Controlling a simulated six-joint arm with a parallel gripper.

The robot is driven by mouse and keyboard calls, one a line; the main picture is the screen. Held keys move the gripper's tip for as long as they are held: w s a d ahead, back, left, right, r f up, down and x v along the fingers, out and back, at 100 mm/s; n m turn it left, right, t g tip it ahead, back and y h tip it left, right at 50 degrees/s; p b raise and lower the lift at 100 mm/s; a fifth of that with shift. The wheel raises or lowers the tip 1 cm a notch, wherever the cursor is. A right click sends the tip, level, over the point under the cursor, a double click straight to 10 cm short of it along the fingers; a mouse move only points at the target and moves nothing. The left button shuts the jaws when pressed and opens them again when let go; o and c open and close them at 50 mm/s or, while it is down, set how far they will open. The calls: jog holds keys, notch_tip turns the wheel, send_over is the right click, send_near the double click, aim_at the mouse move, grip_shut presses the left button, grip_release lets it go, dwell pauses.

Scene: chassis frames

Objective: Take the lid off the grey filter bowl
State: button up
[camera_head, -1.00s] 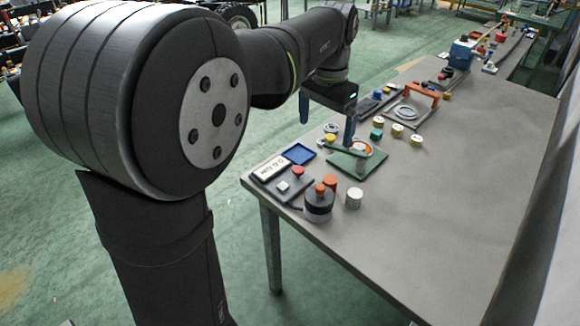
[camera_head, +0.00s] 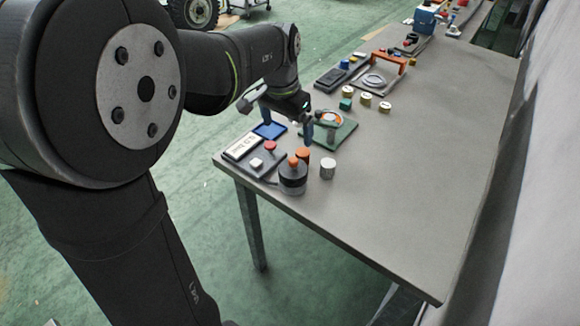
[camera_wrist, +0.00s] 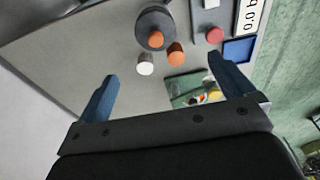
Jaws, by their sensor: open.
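The filter bowl (camera_head: 293,187) is a dark grey cylinder with a darker lid (camera_head: 292,173) and an orange knob (camera_head: 293,161) on top. It stands upright near the table's front edge, with the lid on. My gripper (camera_head: 288,128) is behind the bowl, above the area of the green plate. In the wrist view my gripper (camera_wrist: 161,68) is open and empty, its blue fingers wide apart and clear of the bowl.
An orange cylinder (camera_wrist: 176,54) and a white cylinder (camera_head: 328,169) stand close to the bowl. A grey panel with a red button (camera_head: 270,147), a blue tray (camera_head: 270,130) and a green plate (camera_head: 345,131) lie nearby. The table's right side is clear.

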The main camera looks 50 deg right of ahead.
aim_at(292, 161)
jog(key=f, duration=0.6)
jog(key=d+f, duration=0.1)
jog(key=f, duration=0.2)
jog(key=shift+d+f, duration=0.1)
jog(key=shift+f, duration=0.3)
jog(key=f, duration=0.2)
jog(key=s+f, duration=0.1)
jog(key=f, duration=0.1)
jog(key=shift+f, duration=0.1)
jog(key=shift+w+d+f, duration=0.1)
jog(key=shift+d+f, duration=0.05)
jog(key=shift+f, duration=0.3)
jog(key=c, duration=1.1)
